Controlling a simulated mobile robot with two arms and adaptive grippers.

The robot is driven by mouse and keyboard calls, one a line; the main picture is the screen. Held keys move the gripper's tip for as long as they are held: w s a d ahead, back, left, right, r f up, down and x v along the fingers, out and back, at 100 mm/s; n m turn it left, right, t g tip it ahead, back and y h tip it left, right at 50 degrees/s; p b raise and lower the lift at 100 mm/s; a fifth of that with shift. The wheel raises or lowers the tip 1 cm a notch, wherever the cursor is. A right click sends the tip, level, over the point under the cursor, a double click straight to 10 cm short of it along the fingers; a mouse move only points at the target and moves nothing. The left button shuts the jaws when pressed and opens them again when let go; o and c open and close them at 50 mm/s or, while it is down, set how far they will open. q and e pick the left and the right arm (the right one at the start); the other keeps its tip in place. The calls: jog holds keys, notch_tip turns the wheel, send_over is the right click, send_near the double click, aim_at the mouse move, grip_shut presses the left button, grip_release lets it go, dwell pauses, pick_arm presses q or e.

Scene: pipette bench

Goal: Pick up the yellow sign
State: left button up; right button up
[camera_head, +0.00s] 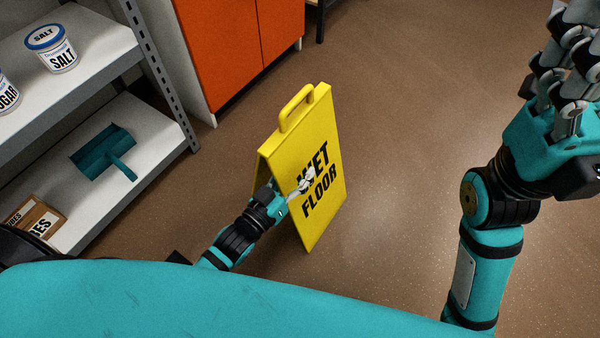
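The yellow sign (325,130) is a folding A-frame board reading "WET FLOOR" in black, with a loop handle (296,107) on top. It stands upright on the brown floor. My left gripper (303,184) is at the sign's left edge, about mid-height, with grey finger parts in front of the lettered face. Whether other fingers are behind the panel, or closed on it, is hidden. My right gripper (565,60) is raised at the top right, well apart from the sign. Its fingers point up and are partly cut off by the frame edge.
An orange cabinet (235,45) stands behind the sign. The floor (420,120) right of the sign is clear.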

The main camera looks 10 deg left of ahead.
pick_arm(q)
grip_shut()
jog(key=shift+r, duration=0.1)
jog(key=shift+w+r, duration=0.1)
jog(key=shift+r, duration=0.05)
dwell(0.3)
